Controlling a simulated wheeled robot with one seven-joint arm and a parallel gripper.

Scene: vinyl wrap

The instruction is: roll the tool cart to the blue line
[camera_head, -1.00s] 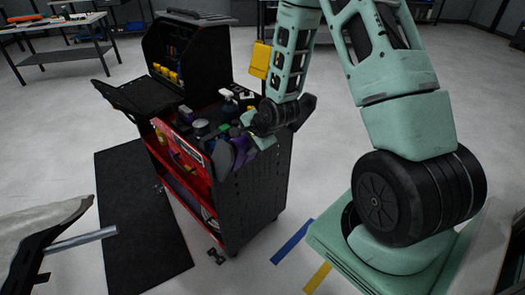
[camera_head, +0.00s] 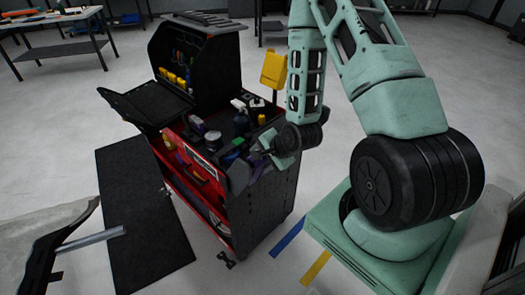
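The tool cart (camera_head: 262,207) is black with red shelves and stands upright in the middle of the view. Bottles and small items fill its top tray, and a raised black tool cabinet (camera_head: 205,45) is at its far end. The blue line (camera_head: 288,237) is a short strip on the floor, just right of the cart's near lower corner. A caster (camera_head: 228,258) shows at that corner, left of the line. My gripper (camera_head: 258,165) is at the cart's near top edge, partly hidden by my wrist and the items. I cannot tell whether its fingers are closed on the edge.
A yellow line (camera_head: 317,267) lies right of the blue one. A black mat (camera_head: 140,225) lies left of the cart. A grey panel on a stand (camera_head: 45,240) is at the lower left. A workbench (camera_head: 60,40) stands at the back left.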

